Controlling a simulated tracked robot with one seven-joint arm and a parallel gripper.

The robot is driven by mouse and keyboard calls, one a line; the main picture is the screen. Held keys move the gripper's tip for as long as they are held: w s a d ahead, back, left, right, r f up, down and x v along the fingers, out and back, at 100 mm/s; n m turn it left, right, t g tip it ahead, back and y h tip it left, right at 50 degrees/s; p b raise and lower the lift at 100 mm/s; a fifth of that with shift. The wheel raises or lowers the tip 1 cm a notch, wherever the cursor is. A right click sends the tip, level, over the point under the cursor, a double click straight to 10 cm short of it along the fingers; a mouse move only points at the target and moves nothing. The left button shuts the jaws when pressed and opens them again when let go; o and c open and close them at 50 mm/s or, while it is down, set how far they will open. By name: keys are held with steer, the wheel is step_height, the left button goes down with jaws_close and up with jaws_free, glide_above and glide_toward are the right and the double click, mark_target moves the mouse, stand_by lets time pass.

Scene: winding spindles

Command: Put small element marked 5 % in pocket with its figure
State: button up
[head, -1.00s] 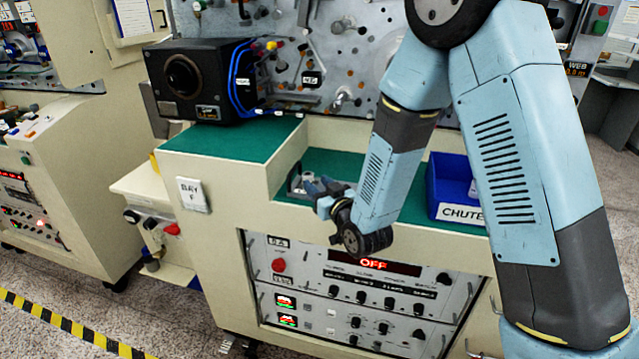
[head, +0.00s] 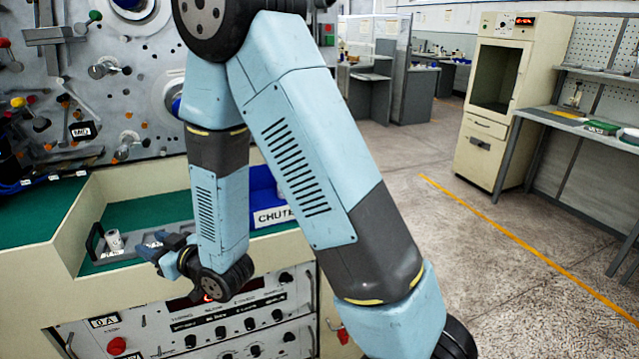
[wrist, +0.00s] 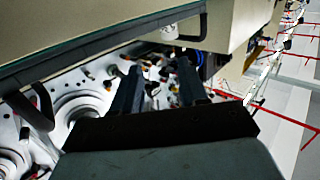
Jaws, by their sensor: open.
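A small pale cylindrical element (head: 114,241) with a dark-printed label stands upright in a grey tray (head: 128,256) on the green counter in the head view. Its label is too small to read. A pale cylinder with dark marks (wrist: 190,27) also shows at the top of the wrist view. My gripper (head: 152,244) is just right of the element, apart from it, over the tray. In the wrist view its two dark fingers (wrist: 160,80) stand apart with nothing held between them. The arm hides the tray's right part, and no pocket figures can be read.
A blue bin marked CHUTE (head: 264,192) stands right of the tray, partly behind my arm. A dark handle (head: 93,242) rises at the tray's left end. The machine panel (head: 120,85) with its spindles stands behind. Open floor (head: 480,240) lies to the right.

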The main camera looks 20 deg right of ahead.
steer(key=d+r+m+g+h, duration=0.15)
steer(key=d+r+h, duration=0.35)
steer(key=d, duration=0.5)
steer(key=d+r+m+g+h, duration=0.1)
steer(key=d+r+m+h, duration=0.2)
steer(key=d+r, duration=0.65)
steer(key=s+d+r+m+g+h, duration=0.1)
steer(key=s+d+r+m+g, duration=0.1)
steer(key=s+d, duration=0.5)
steer(key=s+d+r+m+g+h, duration=0.2)
steer(key=s+d, duration=0.5)
steer(key=s, duration=0.7)
steer(key=shift+s+d+r+g+h, duration=0.35)
steer(key=shift+r+g, duration=0.1)
steer(key=shift+r, duration=0.2)
